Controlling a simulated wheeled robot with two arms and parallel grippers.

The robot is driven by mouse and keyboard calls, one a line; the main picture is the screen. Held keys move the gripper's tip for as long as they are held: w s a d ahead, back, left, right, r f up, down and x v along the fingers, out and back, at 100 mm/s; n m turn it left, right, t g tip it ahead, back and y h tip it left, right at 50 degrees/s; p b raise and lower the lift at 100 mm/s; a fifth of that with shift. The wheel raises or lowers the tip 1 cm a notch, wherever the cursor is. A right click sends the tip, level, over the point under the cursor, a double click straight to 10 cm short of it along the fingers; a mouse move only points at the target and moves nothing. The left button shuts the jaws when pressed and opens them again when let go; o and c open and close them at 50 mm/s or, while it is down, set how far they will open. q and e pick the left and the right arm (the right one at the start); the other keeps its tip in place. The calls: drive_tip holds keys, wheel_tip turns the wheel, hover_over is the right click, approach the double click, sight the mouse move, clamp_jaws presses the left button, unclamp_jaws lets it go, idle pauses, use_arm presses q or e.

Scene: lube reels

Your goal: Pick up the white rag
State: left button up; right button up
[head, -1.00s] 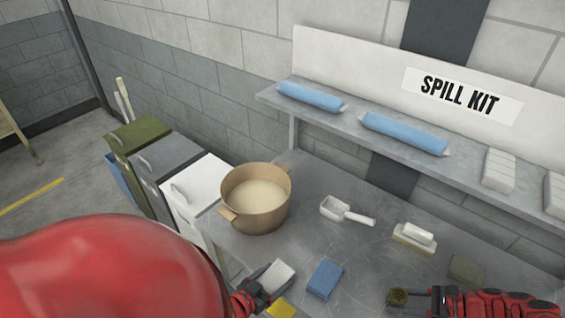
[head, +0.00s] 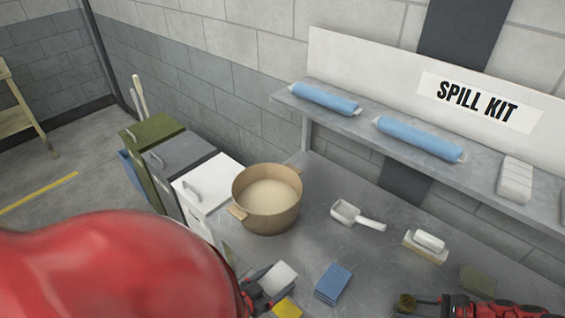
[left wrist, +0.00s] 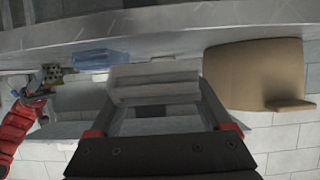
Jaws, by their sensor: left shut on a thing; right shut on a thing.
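The white rag (head: 282,275) is a small folded block at the bottom middle of the head view, by the table's front edge. My left gripper (head: 266,284) is shut on it. In the left wrist view the white rag (left wrist: 152,84) sits between the two fingers. I cannot tell whether it touches the table. My right gripper (head: 425,303), at the lower right, is shut on a small round olive-brown thing (head: 406,303). My red left arm hides the lower left of the head view.
A blue rag (head: 333,284) and a yellow one (head: 287,308) lie close to the white rag. A tan pot (head: 267,198), a white scoop (head: 357,215), a brush (head: 426,245) and an olive block (head: 478,280) are on the grey table. Lidded bins (head: 205,182) stand at left.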

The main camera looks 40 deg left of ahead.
use_arm(q)
drive_tip(key=s, duration=1.5)
drive_tip(key=shift+s, duration=0.3)
drive_tip(key=shift+a, duration=0.1)
idle(0.7)
drive_tip(key=w+a, duration=0.1)
drive_tip(key=w, duration=0.5)
drive_tip(key=w+a+r, duration=0.1)
drive_tip(key=w+a, duration=0.1)
drive_tip(key=w, duration=0.5)
drive_tip(key=w+a, duration=0.1)
drive_tip(key=w, duration=0.5)
drive_tip(key=shift+w+a+r, duration=0.25)
drive_tip(key=shift+r, duration=0.05)
wheel_tip(320, 180, up, 5)
hover_over(303, 262)
wheel_tip(303, 262, down, 5)
drive_tip(key=shift+s+r, duration=0.1)
drive_tip(key=shift+r, duration=0.1)
drive_tip(key=shift+f, duration=2.5)
